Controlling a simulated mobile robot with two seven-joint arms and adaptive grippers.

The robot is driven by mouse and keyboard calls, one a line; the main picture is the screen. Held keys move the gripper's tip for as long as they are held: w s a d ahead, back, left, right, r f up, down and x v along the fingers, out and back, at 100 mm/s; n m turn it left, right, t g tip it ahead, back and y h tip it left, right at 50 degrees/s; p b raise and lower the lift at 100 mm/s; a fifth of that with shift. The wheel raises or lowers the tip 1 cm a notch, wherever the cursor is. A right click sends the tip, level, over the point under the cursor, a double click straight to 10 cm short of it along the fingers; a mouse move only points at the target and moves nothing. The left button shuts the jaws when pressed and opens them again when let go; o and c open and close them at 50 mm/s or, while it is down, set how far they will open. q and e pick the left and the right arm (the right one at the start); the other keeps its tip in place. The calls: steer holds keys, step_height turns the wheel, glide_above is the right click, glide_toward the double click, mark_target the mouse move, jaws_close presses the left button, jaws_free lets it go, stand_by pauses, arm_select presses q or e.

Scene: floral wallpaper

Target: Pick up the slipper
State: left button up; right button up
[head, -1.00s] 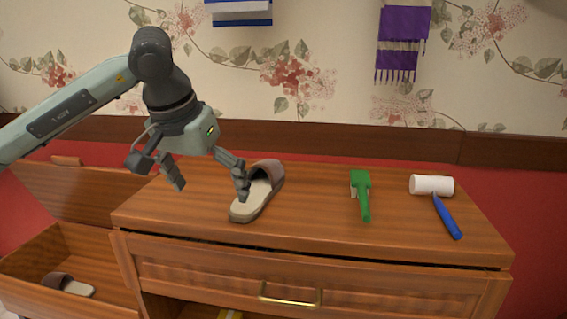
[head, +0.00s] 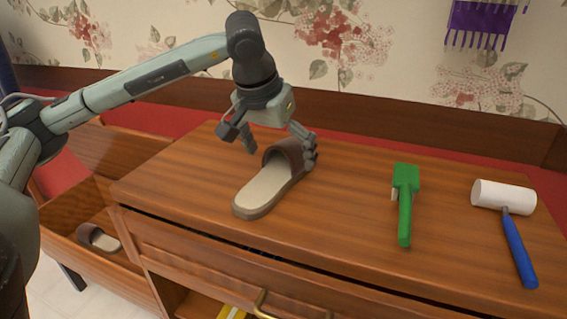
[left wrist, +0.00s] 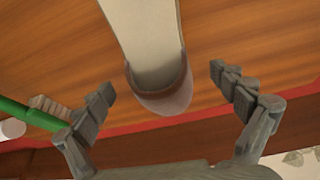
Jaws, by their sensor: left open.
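My left gripper (head: 278,147) is open over the strap end, with one finger on each side of the slipper. In the left wrist view the slipper (left wrist: 150,50) lies between the spread fingers of the left gripper (left wrist: 170,92), with no clear contact. A second, similar slipper (head: 98,238) lies in the open wooden compartment (head: 75,255) at the left. My right gripper is not in view.
A green brush-like tool (head: 405,205) and a mallet with a white head (head: 503,197) and blue handle lie to the right on the dresser top. The front middle of the top is clear.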

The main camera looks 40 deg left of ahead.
arm_select(q)
steer(key=shift+x, duration=1)
steer(key=c, duration=1.2)
steer(key=shift+w, duration=0.1)
steer(key=shift+c, duration=0.7)
steer(key=shift+r, duration=0.2)
